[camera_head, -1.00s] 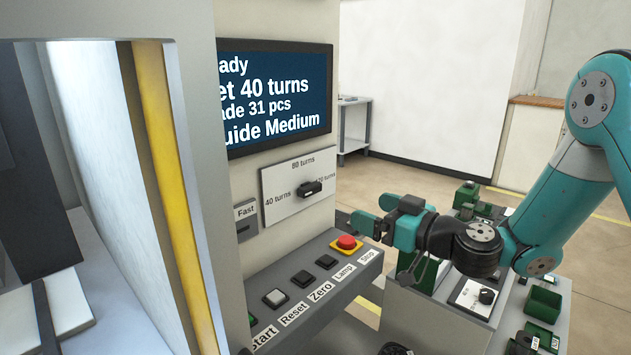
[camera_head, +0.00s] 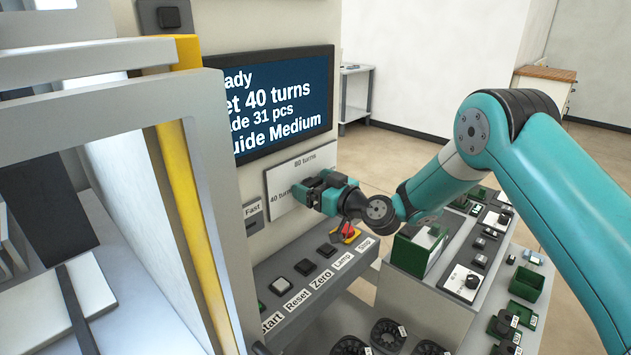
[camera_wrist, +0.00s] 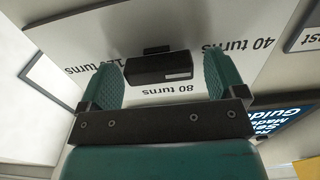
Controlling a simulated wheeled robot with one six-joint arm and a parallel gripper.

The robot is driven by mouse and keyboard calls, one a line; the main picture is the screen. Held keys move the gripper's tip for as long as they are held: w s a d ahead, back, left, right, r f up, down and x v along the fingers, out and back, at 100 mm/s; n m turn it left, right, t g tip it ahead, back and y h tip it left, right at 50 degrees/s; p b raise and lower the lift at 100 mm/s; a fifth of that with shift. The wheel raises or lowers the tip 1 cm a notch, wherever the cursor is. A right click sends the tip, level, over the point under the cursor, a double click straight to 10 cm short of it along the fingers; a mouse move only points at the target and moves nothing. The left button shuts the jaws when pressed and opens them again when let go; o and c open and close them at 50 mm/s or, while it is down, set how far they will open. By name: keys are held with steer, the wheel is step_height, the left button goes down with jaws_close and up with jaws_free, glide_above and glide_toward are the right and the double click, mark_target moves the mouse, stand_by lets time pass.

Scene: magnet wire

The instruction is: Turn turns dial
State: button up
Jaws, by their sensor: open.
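The turns dial is a black bar-shaped knob on a white plate (camera_head: 285,204) printed with 40 turns and 80 turns in the head view. In the wrist view the dial (camera_wrist: 158,68) lies between the two green fingers of my gripper (camera_wrist: 165,75), with a visible gap on each side. My gripper (camera_head: 325,190) is open in front of the plate and hides the dial in the head view. The screen (camera_head: 280,100) reads 40 turns and Guide Medium.
Below the plate, a button shelf (camera_head: 318,283) carries several buttons and a red stop button (camera_head: 347,231) just under my gripper. A yellow-edged frame (camera_head: 185,180) stands at left. A bench (camera_head: 420,293) with green boxes is at right.

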steer(key=shift+c, duration=0.4)
steer(key=c, duration=0.8)
steer(key=shift+c, duration=0.2)
